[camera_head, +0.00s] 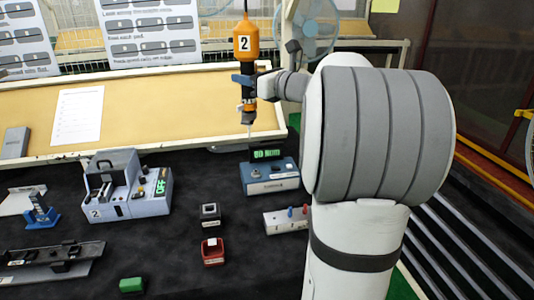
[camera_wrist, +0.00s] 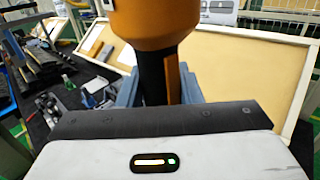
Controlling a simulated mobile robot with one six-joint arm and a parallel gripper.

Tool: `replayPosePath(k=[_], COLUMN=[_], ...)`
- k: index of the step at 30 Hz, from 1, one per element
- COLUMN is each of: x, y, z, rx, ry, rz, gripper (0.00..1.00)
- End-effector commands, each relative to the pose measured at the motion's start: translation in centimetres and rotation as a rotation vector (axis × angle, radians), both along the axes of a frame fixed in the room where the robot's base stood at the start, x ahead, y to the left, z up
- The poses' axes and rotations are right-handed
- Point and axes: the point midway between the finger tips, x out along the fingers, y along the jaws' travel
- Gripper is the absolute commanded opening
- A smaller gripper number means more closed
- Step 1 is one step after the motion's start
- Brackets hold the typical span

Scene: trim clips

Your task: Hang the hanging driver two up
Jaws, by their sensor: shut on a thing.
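The hanging driver two (camera_head: 243,42) has an orange upper part with a white label marked 2 and a dark lower body. It hangs upright on a thin line at the upper middle of the head view. My gripper (camera_head: 246,80) is shut around the driver's dark body, below the orange part. In the wrist view the driver (camera_wrist: 155,25) fills the top middle, between the blue-grey fingers of my gripper (camera_wrist: 158,90). The driver's tip is above the dark bench and touches nothing that I can see.
Below stand a blue-grey box with a green display (camera_head: 270,177), a grey fixture marked 2 (camera_head: 125,195), a red holder (camera_head: 213,252), a dark holder (camera_head: 210,215) and a green block (camera_head: 131,285). A tan sloped board (camera_head: 170,110) is behind. A fan (camera_head: 305,28) stands at the back.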

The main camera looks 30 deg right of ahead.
Motion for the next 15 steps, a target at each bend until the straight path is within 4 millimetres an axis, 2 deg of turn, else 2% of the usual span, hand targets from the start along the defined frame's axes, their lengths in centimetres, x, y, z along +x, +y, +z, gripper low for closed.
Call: replayPosePath(k=[8,9,15], x=[0.01,0.01,0.01], y=[-0.01,-0.01,-0.01], z=[-0.05,-0.05,-0.06], rx=[0.000,0.000,0.001], ry=[0.000,0.000,0.000], rz=[0.000,0.000,0.000], gripper=[0.00,0.33,0.49])
